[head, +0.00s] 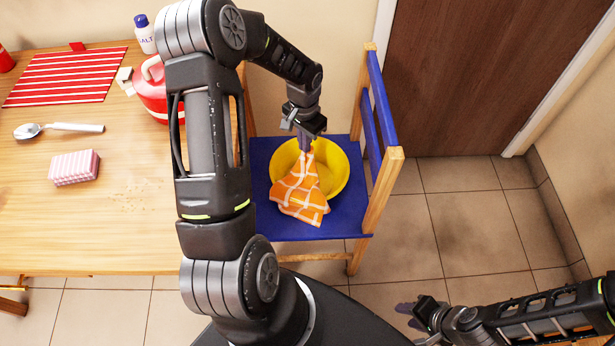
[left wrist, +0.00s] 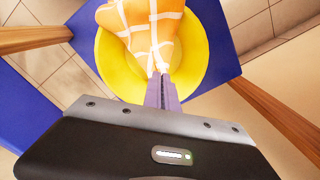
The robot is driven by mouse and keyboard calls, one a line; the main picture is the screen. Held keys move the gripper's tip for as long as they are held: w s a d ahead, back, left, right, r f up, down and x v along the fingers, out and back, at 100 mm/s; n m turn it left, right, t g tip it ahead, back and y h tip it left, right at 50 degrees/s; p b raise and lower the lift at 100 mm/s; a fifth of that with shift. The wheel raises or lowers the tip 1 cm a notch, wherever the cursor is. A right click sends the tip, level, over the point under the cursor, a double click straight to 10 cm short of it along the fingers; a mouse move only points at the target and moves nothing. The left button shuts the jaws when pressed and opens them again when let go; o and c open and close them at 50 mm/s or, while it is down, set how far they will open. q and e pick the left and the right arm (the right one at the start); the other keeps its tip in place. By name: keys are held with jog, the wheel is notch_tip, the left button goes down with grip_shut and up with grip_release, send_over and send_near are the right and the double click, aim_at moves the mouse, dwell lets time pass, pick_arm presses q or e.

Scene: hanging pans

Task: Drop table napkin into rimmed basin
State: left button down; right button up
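The napkin (head: 300,190) is orange with white lines. It hangs from my left gripper (head: 305,145), whose fingers look closed on its upper end. The rimmed basin (head: 334,170) is yellow and stands on the blue chair seat. The napkin covers part of the basin's opening, and its lower end reaches over the near rim. In the left wrist view, the fingers (left wrist: 161,92) meet at the napkin (left wrist: 145,22) above the yellow basin (left wrist: 195,55).
The blue chair (head: 262,215) has a wooden backrest post (head: 383,190) right of the basin. The wooden table (head: 120,230) at left holds a spoon (head: 60,128), a pink-striped block (head: 75,168), a red striped mat (head: 70,78), a red container (head: 152,90) and a salt bottle (head: 145,35).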

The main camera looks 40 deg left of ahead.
pick_arm(q)
notch_tip(320, 180, down, 4)
jog(key=shift+b, duration=1.05)
jog(key=c, duration=1)
grip_release()
jog(key=shift+o, duration=0.5)
jog(key=o, duration=0.6)
